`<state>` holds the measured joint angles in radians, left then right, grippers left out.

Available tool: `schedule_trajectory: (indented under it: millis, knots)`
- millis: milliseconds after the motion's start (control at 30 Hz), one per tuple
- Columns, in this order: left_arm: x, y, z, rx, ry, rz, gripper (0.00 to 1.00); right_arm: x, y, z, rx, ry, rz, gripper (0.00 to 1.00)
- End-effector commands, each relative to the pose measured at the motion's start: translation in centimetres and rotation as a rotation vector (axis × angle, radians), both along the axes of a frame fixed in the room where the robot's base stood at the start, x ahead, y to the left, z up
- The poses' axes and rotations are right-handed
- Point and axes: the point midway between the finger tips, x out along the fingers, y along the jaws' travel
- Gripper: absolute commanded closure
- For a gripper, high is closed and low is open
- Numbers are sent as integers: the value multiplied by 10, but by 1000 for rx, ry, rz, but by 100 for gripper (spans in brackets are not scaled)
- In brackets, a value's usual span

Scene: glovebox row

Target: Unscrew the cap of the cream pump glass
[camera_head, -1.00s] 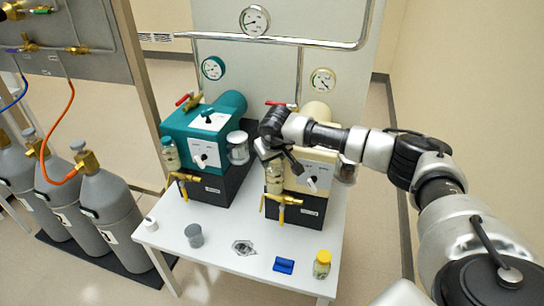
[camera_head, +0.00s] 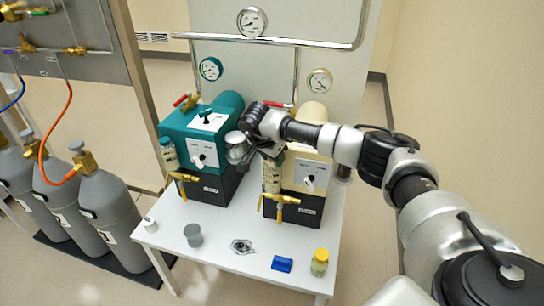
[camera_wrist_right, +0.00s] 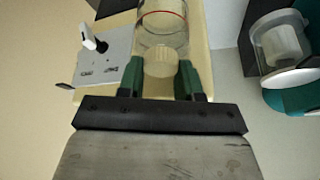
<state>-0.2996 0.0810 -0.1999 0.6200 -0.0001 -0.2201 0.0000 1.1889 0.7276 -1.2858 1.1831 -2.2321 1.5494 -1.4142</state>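The cream pump (camera_head: 313,172) stands on the right of the white table. Its glass jar (camera_head: 272,181) hangs at its left front side, above a yellow valve. The jar also shows in the right wrist view (camera_wrist_right: 164,30), with a pale ribbed cap (camera_wrist_right: 160,63) on its near end. My right gripper (camera_wrist_right: 160,68) has its two green fingers on either side of the cap, with no clear gap; it appears closed on it. In the head view the right gripper (camera_head: 268,150) is at the jar's top and hides the cap. My left gripper is not in view.
The teal pump (camera_head: 192,140) stands to the left, with a glass vessel (camera_head: 236,148) close beside my gripper. Gas cylinders (camera_head: 106,210) stand at the left.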

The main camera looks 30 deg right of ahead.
Motion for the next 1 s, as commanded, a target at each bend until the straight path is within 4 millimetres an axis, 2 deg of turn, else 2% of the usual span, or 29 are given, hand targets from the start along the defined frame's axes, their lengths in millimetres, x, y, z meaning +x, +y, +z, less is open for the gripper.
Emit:
schedule_trajectory:
  millis: [133,233,600,1000]
  knots:
    - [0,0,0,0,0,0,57,1,-2,1,-3,-5,2,94]
    - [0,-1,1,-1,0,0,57,1,-3,2,-2,-6,83,94]
    - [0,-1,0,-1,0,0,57,2,-1,2,-1,-6,745,95]
    - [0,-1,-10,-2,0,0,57,3,1,2,-3,-7,1303,94]
